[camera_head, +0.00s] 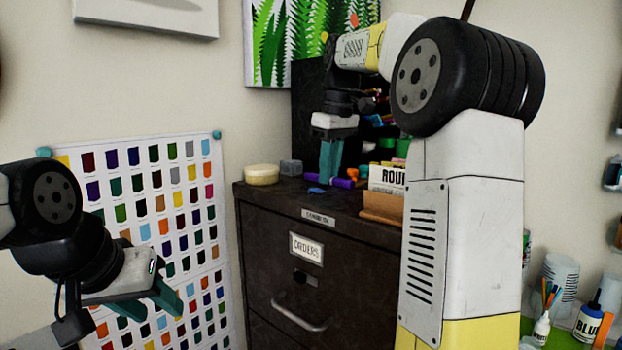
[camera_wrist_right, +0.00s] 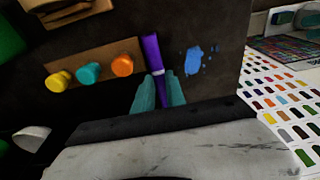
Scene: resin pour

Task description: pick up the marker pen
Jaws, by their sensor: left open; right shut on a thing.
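The purple marker pen (camera_head: 342,183) lies along the top of the dark filing cabinet, near its front left part. My right gripper (camera_head: 328,178) points down over it and is shut on its middle, with purple ends showing on both sides of the fingers. In the right wrist view the purple pen (camera_wrist_right: 151,50) runs between the two teal fingertips (camera_wrist_right: 160,88), which hold it by a pale band. Whether it is lifted off the cabinet top, I cannot tell. My left gripper (camera_head: 160,303) is open and empty, in front of the colour chart.
The filing cabinet (camera_head: 262,222) has a blue stain (camera_head: 317,190) beside the pen. A wooden strip with coloured knobs (camera_wrist_right: 92,62) lies close by. A lettered box (camera_head: 386,178) stands right.

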